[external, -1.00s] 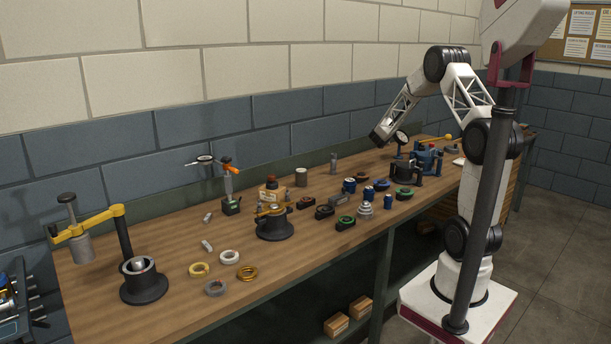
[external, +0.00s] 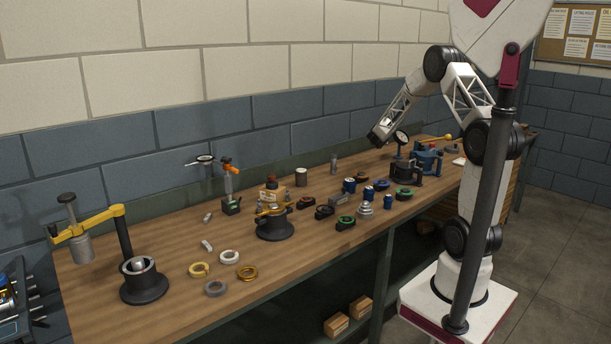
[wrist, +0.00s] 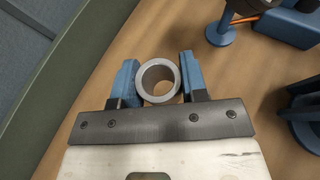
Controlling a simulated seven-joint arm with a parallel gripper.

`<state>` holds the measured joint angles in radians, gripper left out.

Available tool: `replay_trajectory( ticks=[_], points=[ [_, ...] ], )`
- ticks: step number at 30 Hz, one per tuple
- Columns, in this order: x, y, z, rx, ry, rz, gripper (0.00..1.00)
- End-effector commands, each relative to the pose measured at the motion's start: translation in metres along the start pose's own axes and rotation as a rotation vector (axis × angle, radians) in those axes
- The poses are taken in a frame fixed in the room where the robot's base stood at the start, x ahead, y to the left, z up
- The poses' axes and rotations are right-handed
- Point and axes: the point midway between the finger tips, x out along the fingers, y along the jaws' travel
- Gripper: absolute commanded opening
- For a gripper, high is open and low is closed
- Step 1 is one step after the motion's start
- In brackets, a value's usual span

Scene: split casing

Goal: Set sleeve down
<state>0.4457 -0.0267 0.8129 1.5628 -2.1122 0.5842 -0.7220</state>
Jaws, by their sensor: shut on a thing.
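The sleeve (wrist: 157,63) is a short grey ring-shaped part with an open bore, seen end-on in the wrist view. My gripper (wrist: 157,76) is shut on it, with one blue finger at each side. Wooden tabletop shows around the sleeve, and I cannot tell whether the sleeve touches it. In the external view my gripper (external: 378,138) is small and dark over the far back part of the bench. The sleeve cannot be made out there.
A dial gauge stand (external: 400,140) and a blue vise (external: 428,160) are close to the right of my gripper. The wooden bench (external: 310,240) carries several small parts to the left. The wall and the bench's green back edge (wrist: 75,70) lie at the left in the wrist view.

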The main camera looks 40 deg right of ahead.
Motion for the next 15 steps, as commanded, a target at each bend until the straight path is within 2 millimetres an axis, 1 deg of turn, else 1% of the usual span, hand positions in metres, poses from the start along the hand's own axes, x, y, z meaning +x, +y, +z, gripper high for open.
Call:
replay_trajectory(
  ticks=[5, 8, 15],
  points=[
    [-0.027, 0.023, -0.004, -0.013, -0.002, 0.034, 0.11],
    [-0.047, 0.040, -0.009, -0.023, -0.002, 0.059, 0.11],
    [-0.104, 0.080, -0.024, -0.052, -0.002, 0.128, 0.11]
  ],
)
